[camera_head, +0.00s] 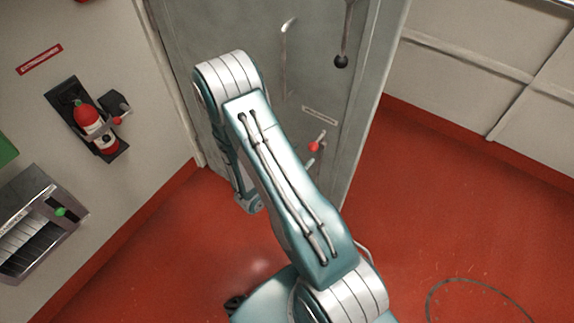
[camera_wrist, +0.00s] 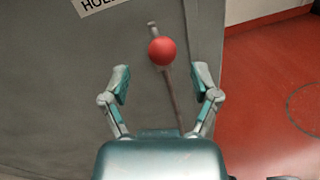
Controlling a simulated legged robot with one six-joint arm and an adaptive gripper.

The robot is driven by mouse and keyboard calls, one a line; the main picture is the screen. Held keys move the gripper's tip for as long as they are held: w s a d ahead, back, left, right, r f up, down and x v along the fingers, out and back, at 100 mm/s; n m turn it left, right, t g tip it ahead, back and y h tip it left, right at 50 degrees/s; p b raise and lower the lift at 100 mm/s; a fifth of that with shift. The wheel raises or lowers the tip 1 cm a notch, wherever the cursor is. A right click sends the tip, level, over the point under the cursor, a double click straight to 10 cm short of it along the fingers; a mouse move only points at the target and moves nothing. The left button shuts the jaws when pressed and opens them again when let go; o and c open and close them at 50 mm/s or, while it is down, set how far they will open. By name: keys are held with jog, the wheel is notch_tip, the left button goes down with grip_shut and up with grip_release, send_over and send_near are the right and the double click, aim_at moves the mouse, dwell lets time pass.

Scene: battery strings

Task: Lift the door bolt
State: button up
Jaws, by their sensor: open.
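The door bolt has a round red knob (camera_wrist: 161,51) on a thin metal rod in the wrist view. The rod runs down from the knob until my gripper's body hides it. In the head view the red knob (camera_head: 314,146) shows low on the grey door (camera_head: 250,25), right of my arm. My gripper (camera_wrist: 162,82) is open, with one finger on each side of the rod in the picture. The knob appears beyond the fingertips, and neither finger appears to touch it.
A lever with a black ball (camera_head: 341,62) and a curved handle (camera_head: 286,60) are higher on the door. A fire extinguisher (camera_head: 88,117) and a grey box with a green knob (camera_head: 40,222) are on the left wall. The red floor (camera_head: 440,190) at right is mostly clear.

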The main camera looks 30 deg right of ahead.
jog(key=s+a, duration=0.1)
jog(key=a, duration=0.6)
jog(key=shift+s+a, duration=0.2)
jog(key=shift+a, duration=0.1)
